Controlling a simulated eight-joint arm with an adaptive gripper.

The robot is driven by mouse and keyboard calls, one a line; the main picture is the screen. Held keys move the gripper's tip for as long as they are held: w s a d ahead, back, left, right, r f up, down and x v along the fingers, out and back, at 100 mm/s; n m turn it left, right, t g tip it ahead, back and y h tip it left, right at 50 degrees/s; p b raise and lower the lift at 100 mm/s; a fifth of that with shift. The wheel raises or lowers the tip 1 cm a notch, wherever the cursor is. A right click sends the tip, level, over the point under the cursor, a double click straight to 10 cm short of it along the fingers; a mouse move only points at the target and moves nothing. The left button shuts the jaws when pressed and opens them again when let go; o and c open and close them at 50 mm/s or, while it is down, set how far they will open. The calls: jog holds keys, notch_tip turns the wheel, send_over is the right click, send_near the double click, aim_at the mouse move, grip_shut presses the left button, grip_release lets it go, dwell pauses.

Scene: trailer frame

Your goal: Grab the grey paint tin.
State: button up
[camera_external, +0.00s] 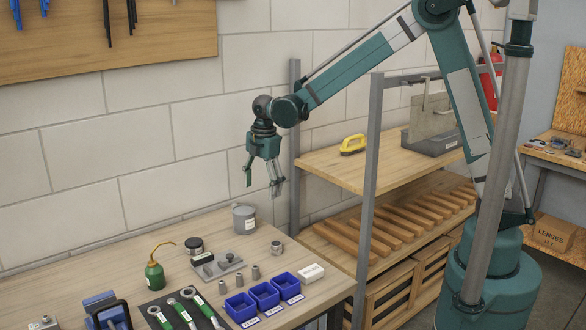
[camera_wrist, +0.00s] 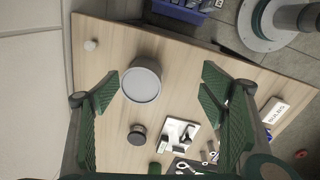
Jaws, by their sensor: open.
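The grey paint tin (camera_external: 244,219) stands upright on the wooden workbench, near the wall, with a wire handle and a pale label. My gripper (camera_external: 263,184) is open and empty, pointing down above the bench, higher than the tin and a little to its right. In the wrist view, the tin's round grey lid (camera_wrist: 141,84) shows between my two green fingers (camera_wrist: 158,90), closer to the left finger. The fingers do not appear to touch it. The tin's side is mostly hidden from the wrist camera.
A dark round pot (camera_external: 194,246), a green oil can (camera_external: 154,272) and a grey plate with parts (camera_external: 217,265) stand left of and in front of the tin. Blue bins (camera_external: 264,295) line the front. A shelf post (camera_external: 295,150) rises behind my gripper.

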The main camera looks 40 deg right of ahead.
aim_at(241, 211)
jog(key=w+a+f+n, duration=0.1)
jog(key=a, duration=0.1)
jog(key=w+a+f+n+p, duration=0.1)
jog(key=a+f, duration=0.1)
jog(key=w+a+f+n+p, duration=0.1)
jog(key=a+f, duration=0.1)
jog(key=shift+w+f+g, duration=0.15)
jog(key=shift+f+g, duration=0.05)
jog(key=shift+g, duration=0.2)
jog(key=shift+f, duration=1.3)
jog(key=shift+f, duration=0.15)
jog(key=shift+f, duration=2.45)
jog(key=shift+c, duration=0.3)
jog(key=c, duration=1.2)
jog(key=shift+r, duration=0.2)
jog(key=shift+r, duration=4.85)
